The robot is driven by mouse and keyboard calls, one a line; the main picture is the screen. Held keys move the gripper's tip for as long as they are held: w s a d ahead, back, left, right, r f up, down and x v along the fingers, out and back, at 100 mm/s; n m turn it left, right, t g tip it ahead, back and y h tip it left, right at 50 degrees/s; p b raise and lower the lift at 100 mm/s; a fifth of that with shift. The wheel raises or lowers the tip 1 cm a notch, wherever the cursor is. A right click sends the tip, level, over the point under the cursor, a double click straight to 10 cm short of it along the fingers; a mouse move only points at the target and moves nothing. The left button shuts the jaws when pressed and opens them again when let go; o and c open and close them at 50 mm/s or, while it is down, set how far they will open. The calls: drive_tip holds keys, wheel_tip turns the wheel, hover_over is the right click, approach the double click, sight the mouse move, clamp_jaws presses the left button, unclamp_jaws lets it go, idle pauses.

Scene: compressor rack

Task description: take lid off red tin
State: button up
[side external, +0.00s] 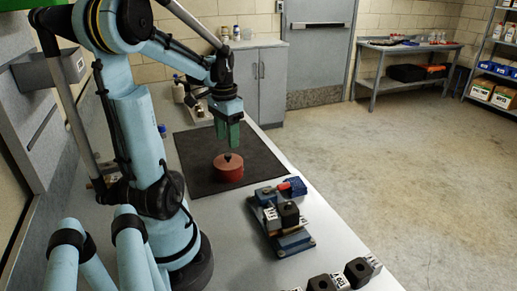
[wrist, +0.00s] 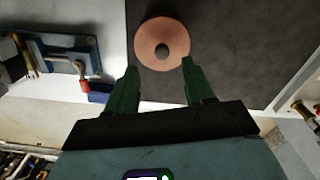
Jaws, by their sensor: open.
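The red tin (side external: 228,172) stands upright on the black mat (side external: 195,150), its lid on with a dark knob (side external: 228,157) on top. My gripper (side external: 228,146) has green fingers and hangs above the tin, pointing down. In the wrist view my gripper (wrist: 156,75) is open and empty, its fingertips apart with the lid beyond them. The fingers do not appear to touch the knob or the tin.
A blue vise-like fixture (side external: 285,222) with dark and white blocks stands on the bench right of the tin. Several labelled black blocks (side external: 340,277) sit at the near bench edge. Bottles (side external: 180,92) stand behind the mat. The mat around the tin is clear.

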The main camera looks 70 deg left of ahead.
sight(227, 155)
drive_tip(key=shift+s+a+f, duration=0.15)
drive_tip(key=shift+f, duration=2.55)
clamp_jaws()
